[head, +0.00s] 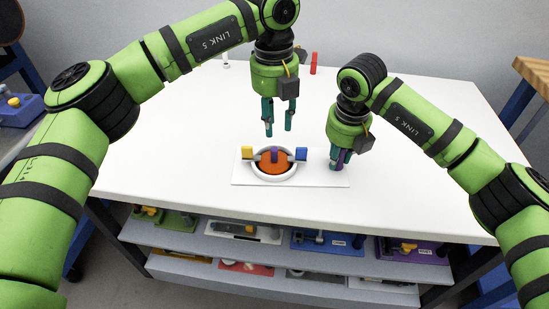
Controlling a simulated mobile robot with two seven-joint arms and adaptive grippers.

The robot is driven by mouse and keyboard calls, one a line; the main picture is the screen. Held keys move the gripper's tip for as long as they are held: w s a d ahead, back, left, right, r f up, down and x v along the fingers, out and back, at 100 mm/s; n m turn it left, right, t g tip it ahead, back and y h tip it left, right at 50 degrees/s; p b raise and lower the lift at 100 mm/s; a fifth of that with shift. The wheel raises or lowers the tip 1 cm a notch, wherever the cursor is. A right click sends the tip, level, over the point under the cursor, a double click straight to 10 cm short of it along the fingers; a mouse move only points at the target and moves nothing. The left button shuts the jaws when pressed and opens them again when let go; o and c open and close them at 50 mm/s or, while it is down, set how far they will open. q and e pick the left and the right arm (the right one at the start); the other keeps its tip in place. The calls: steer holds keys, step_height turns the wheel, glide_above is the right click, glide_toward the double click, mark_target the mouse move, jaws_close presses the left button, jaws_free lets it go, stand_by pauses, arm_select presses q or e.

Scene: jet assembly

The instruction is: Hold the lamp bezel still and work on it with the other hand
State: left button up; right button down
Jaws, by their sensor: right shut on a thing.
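The lamp bezel (257,170) is a pale ring around an orange disc (270,168). It sits on a thin white plate (318,180) on the table, with a yellow block (247,153) at its left, a blue block (301,154) at its right and a purple upright piece (274,154) at its middle. My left gripper (278,134) is above the bezel, pointing down, its fingers apart and empty. My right gripper (337,167) is low at the plate's right end, shut on a purple part (346,156). The fingers hide most of that part.
The white table (180,150) is mostly clear around the plate. A small red object (313,63) stands at the back edge. Below the front edge, shelves (200,235) hold several coloured trays with parts. A wooden-topped bench (535,75) is at the right.

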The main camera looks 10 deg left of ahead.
mark_target(274, 148)
arm_select(q)
steer(key=shift+a+f, duration=0.15)
steer(key=shift+f, duration=0.35)
arm_select(e)
steer(key=shift+f, duration=0.1)
arm_select(q)
steer(key=shift+f, duration=3.65)
jaws_close()
steer(key=shift+r, duration=0.15)
steer(key=shift+w, duration=0.1)
steer(key=shift+o, duration=1.2)
jaws_free()
arm_select(e)
steer(key=shift+f, duration=0.1)
